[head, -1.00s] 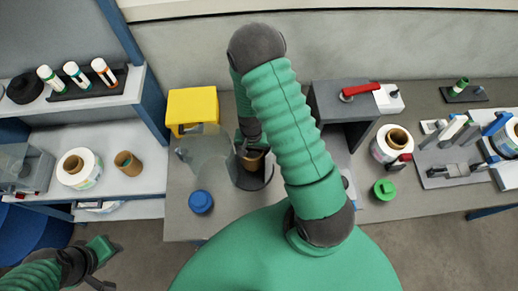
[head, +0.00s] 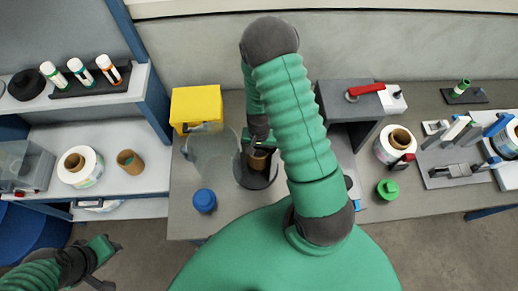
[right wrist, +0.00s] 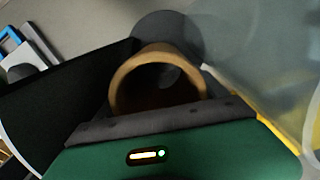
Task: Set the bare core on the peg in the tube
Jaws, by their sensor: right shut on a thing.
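I cannot tell whether the core is around the peg; the peg is not clearly seen. My left gripper (head: 104,264) is open and empty at the lower left, away from the tube.
A blue cap (head: 204,201) is in front. A grey housing (head: 336,97) stands right. Another brown core (head: 131,168) and a label reel (head: 91,174) lie on the left shelf.

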